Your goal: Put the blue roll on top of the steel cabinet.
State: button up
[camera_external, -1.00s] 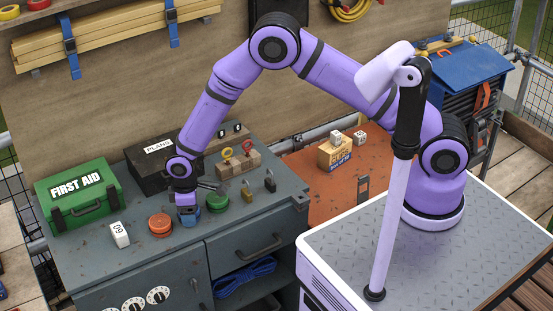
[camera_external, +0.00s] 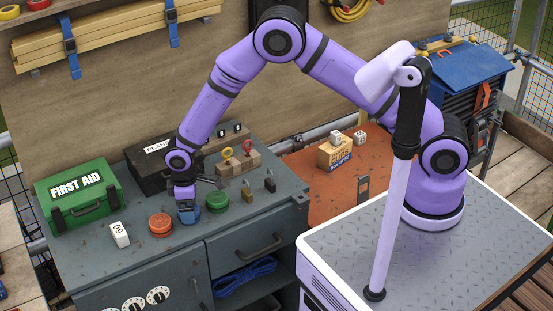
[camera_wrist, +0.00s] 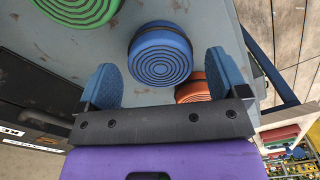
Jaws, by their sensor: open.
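The blue roll (camera_wrist: 161,52) lies on the grey worktop, its ringed round face towards the wrist camera. In the external view the blue roll (camera_external: 189,216) is partly hidden under my gripper. My gripper (camera_wrist: 160,68) is open, with one blue fingertip pad to either side of the roll in the wrist view. In the external view my gripper (camera_external: 185,203) is just above the roll; I cannot tell whether it touches. The grey metal cabinet (camera_external: 130,265), with a drawer and dials, stands under the rolls. I cannot tell whether it is the steel cabinet named.
An orange roll (camera_external: 160,224) and a green roll (camera_external: 217,201) flank the blue one closely. A blue chest (camera_external: 465,72) is at the back right.

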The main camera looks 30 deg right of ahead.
notch_tip(320, 180, up, 10)
dwell(0.3)
jog(key=shift+w, duration=0.1)
jog(key=w+d+r+m+t, duration=0.15)
jog(key=d+r+m, duration=0.45)
jog(key=d+r, duration=2.05)
jog(key=s+d+r+m+t, duration=0.1)
jog(key=s+d+r, duration=0.2)
jog(key=s+d, duration=0.3)
jog(key=s+d+r+m+t, duration=0.2)
jog(key=s+d+r, duration=0.1)
jog(key=d, duration=0.5)
jog(key=s+d+m, duration=0.3)
jog(key=s+d, duration=0.6)
jog(key=s, duration=0.5)
jog(key=shift+s+m+t, duration=0.15)
jog(key=shift+m+t, duration=0.15)
jog(key=shift+t, duration=0.15)
